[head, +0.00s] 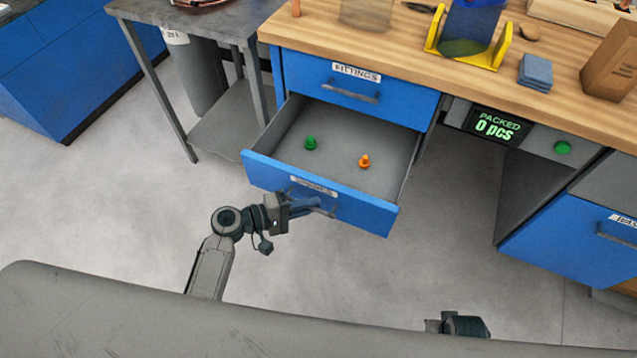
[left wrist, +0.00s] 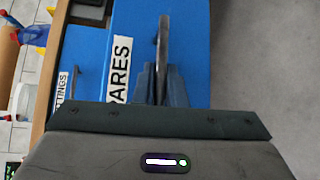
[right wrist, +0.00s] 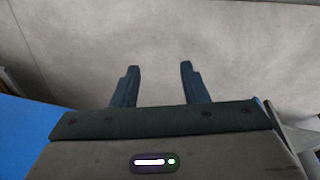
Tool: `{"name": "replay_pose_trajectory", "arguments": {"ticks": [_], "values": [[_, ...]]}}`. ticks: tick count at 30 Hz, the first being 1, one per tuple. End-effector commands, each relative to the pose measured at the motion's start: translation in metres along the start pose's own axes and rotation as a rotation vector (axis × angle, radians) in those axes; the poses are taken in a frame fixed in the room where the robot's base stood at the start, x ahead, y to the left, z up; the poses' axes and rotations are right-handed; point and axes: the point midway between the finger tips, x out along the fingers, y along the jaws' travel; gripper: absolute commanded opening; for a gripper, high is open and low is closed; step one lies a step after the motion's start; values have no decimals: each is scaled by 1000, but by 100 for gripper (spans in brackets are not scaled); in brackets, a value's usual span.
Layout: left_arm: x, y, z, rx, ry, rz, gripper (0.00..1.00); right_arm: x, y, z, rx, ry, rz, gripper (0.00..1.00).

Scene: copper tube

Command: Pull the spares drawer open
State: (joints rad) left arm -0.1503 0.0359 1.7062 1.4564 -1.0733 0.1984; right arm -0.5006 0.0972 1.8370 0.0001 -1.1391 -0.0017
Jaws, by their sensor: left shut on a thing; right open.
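The spares drawer (head: 350,208) is the lower blue drawer under the wooden bench, and it stands pulled well out. Its grey inside shows, with a green piece (head: 310,143) and an orange piece (head: 364,161) on its floor. My left gripper (head: 308,205) is at the drawer front, shut on the drawer's handle (left wrist: 163,45). The "SPARES" label (left wrist: 119,70) shows beside the handle in the left wrist view. My right gripper (right wrist: 158,85) is open and empty above the grey floor; in the head view only a bit of the right arm shows at the bottom edge.
The fittings drawer (head: 310,75) above is shut. A packed counter (head: 494,124) reading 0 pcs and a green button (head: 562,147) are under the bench. Another blue drawer (head: 570,240) is at right. A grey side table (head: 225,22) stands at left. The floor in front is clear.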

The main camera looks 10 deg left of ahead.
Motion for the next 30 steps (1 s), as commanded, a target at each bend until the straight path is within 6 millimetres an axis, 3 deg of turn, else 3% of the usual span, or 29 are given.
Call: {"name": "replay_pose_trajectory", "arguments": {"ticks": [6, 12, 27, 28, 30], "values": [[-29, -9, 29, -2, -1, -3, 0, 8, 0, 5, 1, -7, -1, 40], [-42, -13, 42, -1, 0, -1, 0, 11, 0, 6, 1, -9, -1, 40], [-47, -14, 46, 1, 1, 0, 0, 12, 0, 7, 1, -8, 0, 40], [-47, -14, 46, 1, 1, 0, 13, 12, 0, 6, 1, -8, 0, 40], [-47, -14, 46, 1, 0, 0, 20, 12, 0, 6, 1, -8, -1, 40]]}}
